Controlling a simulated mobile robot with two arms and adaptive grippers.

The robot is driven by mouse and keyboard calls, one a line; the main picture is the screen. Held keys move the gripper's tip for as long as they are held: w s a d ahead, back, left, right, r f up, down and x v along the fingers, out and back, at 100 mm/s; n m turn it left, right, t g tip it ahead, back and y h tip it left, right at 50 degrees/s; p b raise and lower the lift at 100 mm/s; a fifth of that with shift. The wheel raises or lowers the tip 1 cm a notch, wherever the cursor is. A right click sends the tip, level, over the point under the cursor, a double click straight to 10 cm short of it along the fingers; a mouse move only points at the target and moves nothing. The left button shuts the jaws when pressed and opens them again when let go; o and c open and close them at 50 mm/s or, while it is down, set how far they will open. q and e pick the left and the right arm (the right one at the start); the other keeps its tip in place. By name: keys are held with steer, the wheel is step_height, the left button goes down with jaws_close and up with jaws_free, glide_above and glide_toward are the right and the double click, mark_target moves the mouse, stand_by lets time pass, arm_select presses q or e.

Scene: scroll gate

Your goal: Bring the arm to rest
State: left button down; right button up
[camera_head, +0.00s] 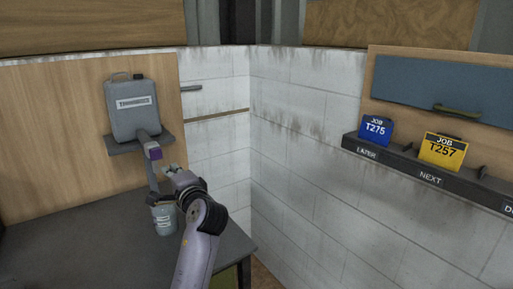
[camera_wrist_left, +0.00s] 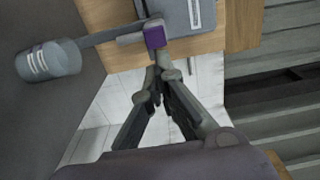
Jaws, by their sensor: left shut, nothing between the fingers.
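My left gripper (camera_head: 170,172) is shut and empty, just below and right of a purple block (camera_head: 153,152) on the spout of a grey canister (camera_head: 132,108). In the left wrist view its closed fingertips (camera_wrist_left: 157,65) point at the purple block (camera_wrist_left: 154,37). I cannot tell whether they touch it. My left arm (camera_head: 203,232) reaches up from the bottom of the head view. My right gripper is not in view.
The canister stands on a small shelf (camera_head: 118,148) on a wooden panel. A grey cup (camera_head: 163,220) is below the spout, by the dark worktop (camera_head: 90,245). At right, a ledge (camera_head: 400,165) holds blue (camera_head: 375,130) and yellow (camera_head: 442,150) job cards below a blue cabinet door (camera_head: 440,85).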

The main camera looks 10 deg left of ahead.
arm_select(q)
steer(key=s+d+f+n+g+h, duration=0.1)
steer(key=s+d+f+h, duration=0.1)
steer(key=s+f, duration=0.45)
steer(key=s+d+f+n+g+h, duration=0.1)
steer(key=s+d+f+h, duration=0.15)
steer(key=f, duration=0.75)
steer(key=s+d+f+n+g+h, duration=0.1)
steer(key=s+f+h, duration=0.2)
steer(key=s+f, duration=0.35)
steer(key=s+d+f+n+g+h, duration=0.1)
steer(key=s+d+f+g+h, duration=0.1)
steer(key=s+d+f, duration=0.35)
steer(key=s+d+f+n+g+h, duration=0.1)
steer(key=s+d+f+h, duration=0.15)
steer(key=s, duration=0.65)
steer(key=s+d+f+n+g+h, duration=0.1)
steer(key=s+d+f+g+h, duration=0.2)
steer(key=s, duration=0.5)
step_height(320, 180, down, 25)
steer(key=d+y, duration=0.1)
steer(key=s+a+f+g, duration=0.1)
steer(key=s+a+f, duration=0.1)
steer(key=s+f, duration=1.5)
steer(key=shift+s+a+f+g, duration=0.25)
steer(key=shift+s+a+g, duration=0.15)
steer(key=shift+s, duration=0.15)
